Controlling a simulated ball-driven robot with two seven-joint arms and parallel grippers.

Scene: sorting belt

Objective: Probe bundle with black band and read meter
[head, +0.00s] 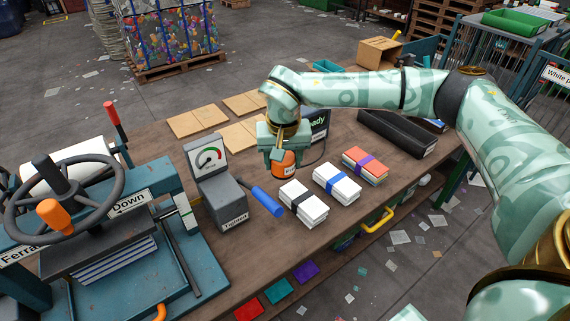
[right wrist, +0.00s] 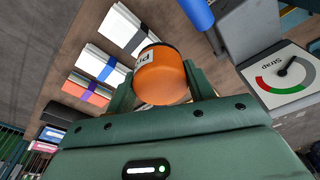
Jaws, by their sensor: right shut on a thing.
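The bundle with the black band (head: 310,211) is a white stack lying flat on the bench, nearest the grey machine. It also shows in the right wrist view (right wrist: 97,27). My right gripper (head: 284,158) is shut on an orange probe (head: 282,165) with a white label, only partly readable; the probe also shows in the right wrist view (right wrist: 160,78). Gripper and probe are above the bench, behind the bundle and apart from it. A dark meter (head: 318,124) stands behind the gripper, its screen partly hidden, showing "...ady". My left gripper is not in view.
A bundle with a blue band (head: 345,191) and an orange one with a purple band (head: 365,171) lie alongside. A grey machine with a dial (head: 207,152) and blue handle (head: 267,201) stands left, beside a teal wheel press (head: 150,193). A black tray (head: 397,135) is right.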

